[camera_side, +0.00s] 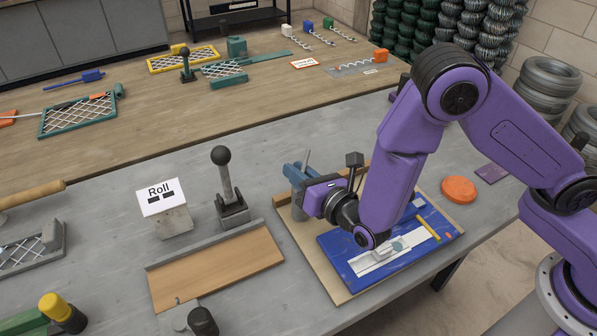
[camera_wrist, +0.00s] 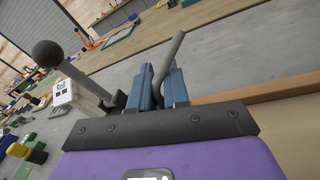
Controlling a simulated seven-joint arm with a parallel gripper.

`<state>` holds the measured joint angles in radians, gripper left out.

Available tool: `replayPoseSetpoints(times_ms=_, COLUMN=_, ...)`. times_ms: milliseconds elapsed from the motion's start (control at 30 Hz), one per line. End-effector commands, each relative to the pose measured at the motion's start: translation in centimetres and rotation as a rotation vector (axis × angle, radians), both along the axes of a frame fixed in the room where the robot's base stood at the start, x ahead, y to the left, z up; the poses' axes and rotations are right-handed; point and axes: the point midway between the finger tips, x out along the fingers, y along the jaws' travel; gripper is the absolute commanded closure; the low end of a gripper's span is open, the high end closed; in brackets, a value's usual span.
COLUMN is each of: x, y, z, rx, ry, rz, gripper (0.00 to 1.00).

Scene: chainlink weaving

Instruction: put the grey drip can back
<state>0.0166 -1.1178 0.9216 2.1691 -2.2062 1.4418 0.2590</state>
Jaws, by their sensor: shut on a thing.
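The grey drip can (camera_side: 299,212) shows in the side view as a grey body under the blue fingers of my gripper (camera_side: 292,174), with its thin spout rising above them. In the wrist view my gripper (camera_wrist: 160,88) is shut on the can, and the grey spout (camera_wrist: 172,55) slants up to the right between the fingers. The fingers hide much of the can's body. The can is at the back left corner of the tan board (camera_side: 340,295). I cannot tell whether its base touches the board or the bench.
A lever with a black ball (camera_side: 223,165) and the "Roll" block (camera_side: 168,212) stand left of my gripper. A wooden-topped plate (camera_side: 215,268) lies in front of them. A blue mat (camera_side: 345,275) with pale parts lies on the board. An orange disc (camera_side: 458,189) is at right.

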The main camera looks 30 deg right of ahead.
Motion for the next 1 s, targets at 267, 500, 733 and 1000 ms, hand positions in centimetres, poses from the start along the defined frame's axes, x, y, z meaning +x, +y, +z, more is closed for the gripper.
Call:
replayPoseSetpoints(times_ms=267, x=0.0, y=0.0, z=-0.2, rx=-0.002, ry=0.001, rz=0.000, gripper=0.58)
replayPoseSetpoints(times_ms=500, x=0.0, y=0.0, z=-0.1, rx=-0.001, ry=0.001, rz=-0.001, gripper=0.58)
replayPoseSetpoints(times_ms=733, x=-1.7, y=-0.2, z=0.1, rx=-0.003, ry=0.002, rz=0.003, gripper=0.58)
replayPoseSetpoints(times_ms=1000, x=-7.0, y=-1.0, z=0.7, rx=-0.005, ry=0.002, rz=0.006, gripper=0.58)
